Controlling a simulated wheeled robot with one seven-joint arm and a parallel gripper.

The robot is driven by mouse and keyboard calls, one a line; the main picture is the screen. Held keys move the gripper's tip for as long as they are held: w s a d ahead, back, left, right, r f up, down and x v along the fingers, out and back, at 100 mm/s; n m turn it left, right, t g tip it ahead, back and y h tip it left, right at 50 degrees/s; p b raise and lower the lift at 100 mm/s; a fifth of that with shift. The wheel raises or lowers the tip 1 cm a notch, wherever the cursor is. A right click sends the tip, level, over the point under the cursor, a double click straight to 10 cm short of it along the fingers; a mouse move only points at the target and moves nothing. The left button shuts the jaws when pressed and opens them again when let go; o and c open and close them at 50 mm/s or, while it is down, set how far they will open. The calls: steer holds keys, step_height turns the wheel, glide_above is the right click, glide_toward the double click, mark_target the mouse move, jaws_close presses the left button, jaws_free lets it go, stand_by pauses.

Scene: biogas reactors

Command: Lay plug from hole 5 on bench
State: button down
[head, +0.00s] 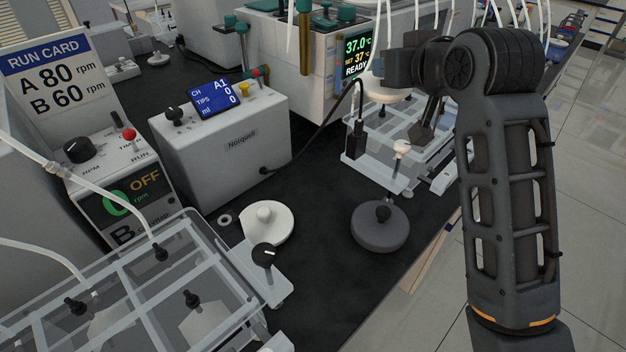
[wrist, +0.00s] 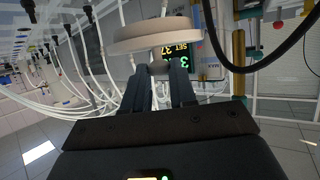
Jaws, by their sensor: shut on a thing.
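My gripper (wrist: 166,72) is shut on a pale round lid-like piece (wrist: 155,36), holding it by a short stub under its wide disc. In the head view the pale disc (head: 388,94) shows beside my wrist, raised near the far clear rack (head: 405,185). The fingertips are hard to make out there. Small black plugs stand in the near clear rack (head: 125,275), some with white tubes. No hole numbers are readable. The black bench (head: 315,200) has bare surface between the grey box and the front edge.
A white lid with a knob (head: 270,226) and a dark grey lid (head: 380,232) lie on the bench. A grey box with a blue screen (head: 222,135) stands behind them. A black cable (head: 330,118) runs to the far rack. Tubes hang around the bath with the green display (head: 357,52).

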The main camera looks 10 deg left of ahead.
steer(key=s+a+n+g+y+p, duration=0.1)
steer(key=s+a+n+y+p, duration=0.1)
steer(key=s+a, duration=0.7)
steer(key=shift+w+a+f, duration=0.15)
steer(key=shift+f, duration=2.75)
steer(key=shift+w+a+f, duration=0.1)
steer(key=shift+w+f, duration=0.1)
steer(key=shift+f, duration=2.75)
steer(key=shift+w+a+f, duration=0.15)
steer(key=shift+f, duration=2.75)
steer(key=shift+f, duration=0.2)
steer(key=c, duration=0.9)
jaws_free()
steer(key=shift+r, duration=0.1)
